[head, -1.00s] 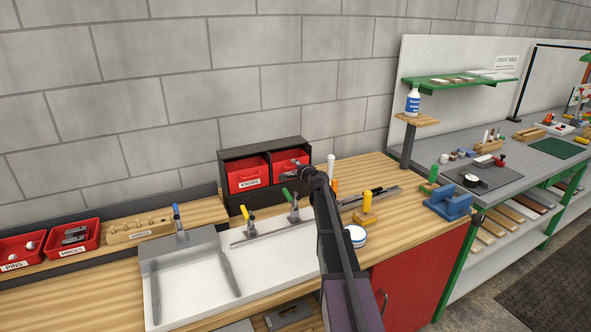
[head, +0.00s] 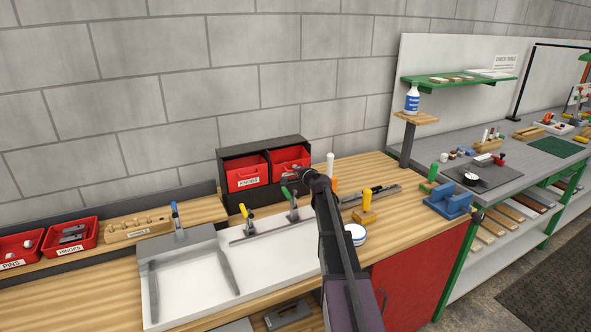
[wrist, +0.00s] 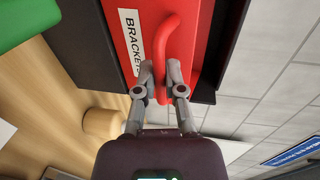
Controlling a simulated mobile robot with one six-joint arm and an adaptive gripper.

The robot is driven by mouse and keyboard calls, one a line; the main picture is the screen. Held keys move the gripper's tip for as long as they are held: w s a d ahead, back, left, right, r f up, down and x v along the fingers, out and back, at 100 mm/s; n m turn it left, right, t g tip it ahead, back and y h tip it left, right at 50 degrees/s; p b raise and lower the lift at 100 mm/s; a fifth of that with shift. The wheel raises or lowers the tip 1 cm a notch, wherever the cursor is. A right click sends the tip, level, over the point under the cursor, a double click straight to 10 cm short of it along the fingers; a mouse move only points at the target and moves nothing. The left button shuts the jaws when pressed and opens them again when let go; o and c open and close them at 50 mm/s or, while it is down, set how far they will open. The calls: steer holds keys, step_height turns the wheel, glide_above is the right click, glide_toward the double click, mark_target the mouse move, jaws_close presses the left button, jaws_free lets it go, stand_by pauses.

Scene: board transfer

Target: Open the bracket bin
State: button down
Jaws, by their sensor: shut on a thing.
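The bracket bin (wrist: 170,25) is red, with a white label reading "BRACKETS" and a curved red handle (wrist: 162,45). In the head view it is the right-hand red bin (head: 290,158) in a dark rack (head: 262,148) against the wall. In the wrist view, my gripper (wrist: 160,76) is shut on the lower part of the handle, one finger on each side. In the head view my gripper and arm cover the lower right of the bin front. I cannot tell how far the bin stands out of the rack.
A second red bin (head: 247,173) sits left in the rack. Yellow and green handled clamps (head: 249,222) stand on the bench in front. A white bottle (head: 330,163) and a yellow-topped block (head: 366,205) stand right of the arm. Red trays (head: 72,236) lie far left.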

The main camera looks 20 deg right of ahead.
steer(key=shift+s+f+b, duration=0.35)
steer(key=shift+s+f, duration=0.25)
steer(key=shift+f, duration=0.05)
steer(key=c, duration=0.7)
jaws_free()
